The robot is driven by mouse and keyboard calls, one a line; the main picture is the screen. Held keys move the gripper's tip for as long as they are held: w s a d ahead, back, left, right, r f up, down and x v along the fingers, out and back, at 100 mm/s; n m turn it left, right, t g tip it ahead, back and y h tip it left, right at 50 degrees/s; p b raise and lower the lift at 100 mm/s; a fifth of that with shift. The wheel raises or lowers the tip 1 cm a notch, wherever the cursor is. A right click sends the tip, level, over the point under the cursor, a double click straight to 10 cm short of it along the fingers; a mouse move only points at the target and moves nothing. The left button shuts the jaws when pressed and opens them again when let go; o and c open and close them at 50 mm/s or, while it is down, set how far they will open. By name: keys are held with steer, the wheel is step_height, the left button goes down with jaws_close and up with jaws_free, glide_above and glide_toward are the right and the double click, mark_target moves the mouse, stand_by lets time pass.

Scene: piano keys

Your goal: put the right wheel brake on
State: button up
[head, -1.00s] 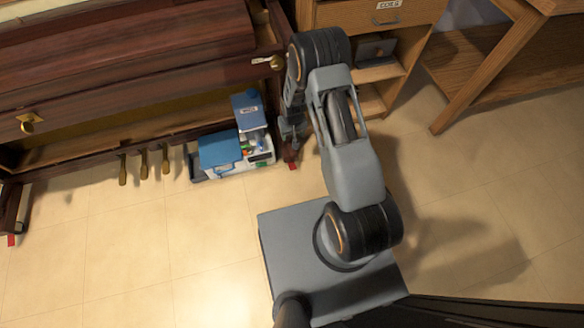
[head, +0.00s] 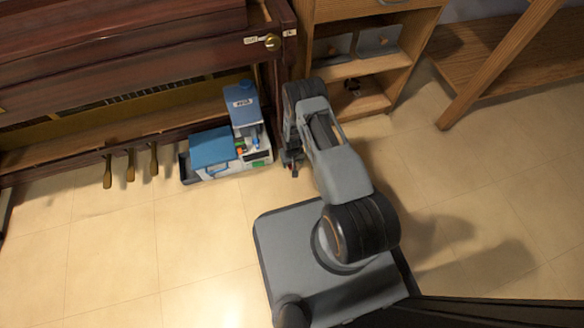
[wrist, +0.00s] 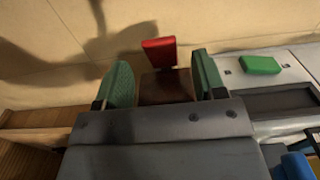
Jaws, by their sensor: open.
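The right wheel brake is a red tab (wrist: 159,50) in the wrist view, rising at the far end of a dark brown block (wrist: 166,85) near the floor. My gripper (wrist: 163,80) is open, with one green-padded finger on each side of the brown block. The red tab stands just past the fingertips, between them in the picture. I cannot tell whether either finger touches it. In the head view my gripper (head: 291,163) is low by the piano's right leg, and the brake there is mostly hidden by my arm.
The piano (head: 130,55) stands at the left with brass pedals (head: 130,165) below. A white box with a blue lid (head: 212,147) and a blue container (head: 242,105) stand close left of my gripper. A wooden cabinet (head: 350,68) is behind. Tiled floor (head: 130,250) in front is clear.

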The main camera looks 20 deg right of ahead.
mark_target(291, 165)
steer(key=shift+f+b, duration=0.55)
steer(key=shift+f, duration=1.2)
steer(key=c, duration=0.9)
steer(key=shift+s+f+t+p, duration=0.3)
steer(key=shift+t, duration=0.6)
steer(key=shift+s+f+t, duration=0.15)
steer(key=shift+f+t, duration=0.35)
steer(key=shift+t, duration=0.6)
steer(key=shift+f+t+b, duration=0.3)
steer(key=shift+t+b, duration=0.05)
steer(key=shift+t, duration=0.35)
steer(key=shift+f+t+b, duration=0.3)
steer(key=shift+t, duration=0.4)
